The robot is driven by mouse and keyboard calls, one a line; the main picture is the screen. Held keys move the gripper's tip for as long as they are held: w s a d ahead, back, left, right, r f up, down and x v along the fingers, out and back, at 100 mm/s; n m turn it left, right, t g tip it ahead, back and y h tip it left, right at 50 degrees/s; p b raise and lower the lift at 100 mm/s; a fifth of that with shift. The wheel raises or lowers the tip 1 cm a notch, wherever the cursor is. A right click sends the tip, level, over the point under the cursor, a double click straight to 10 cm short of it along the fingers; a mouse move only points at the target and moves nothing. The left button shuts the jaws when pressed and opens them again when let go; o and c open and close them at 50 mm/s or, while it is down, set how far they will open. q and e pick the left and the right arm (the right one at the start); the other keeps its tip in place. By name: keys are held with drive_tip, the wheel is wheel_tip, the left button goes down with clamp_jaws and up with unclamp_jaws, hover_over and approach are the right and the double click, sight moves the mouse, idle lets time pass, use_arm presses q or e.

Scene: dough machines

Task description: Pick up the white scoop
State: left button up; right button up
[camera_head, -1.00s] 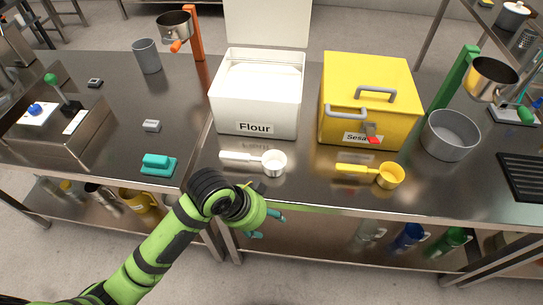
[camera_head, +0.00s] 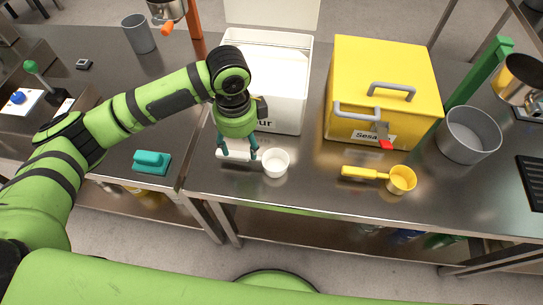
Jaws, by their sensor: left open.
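The white scoop (camera_head: 275,163) lies on the steel table in front of the white flour bin (camera_head: 291,105). Its round cup is to the right and its handle points left. My left gripper (camera_head: 238,153) is above the handle, pointing down, with its teal fingers open and spread to either side along the handle. The handle shows between the fingers; whether they touch it I cannot tell. My right gripper is out of view.
A yellow scoop (camera_head: 401,180) lies to the right, before the yellow sesame bin (camera_head: 415,75). A grey pot (camera_head: 470,135) stands further right. The table front between the scoops is clear.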

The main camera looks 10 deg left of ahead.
sight(241, 157)
use_arm(q)
drive_tip(key=shift+s+f, duration=0.25)
drive_tip(key=shift+f, duration=0.2)
wheel_tip(241, 157, down, 5)
drive_tip(key=shift+a+r+p, duration=0.1)
drive_tip(key=shift+a+p, duration=0.05)
drive_tip(key=shift+p, duration=0.6)
drive_tip(key=shift+s, duration=0.1)
clamp_jaws()
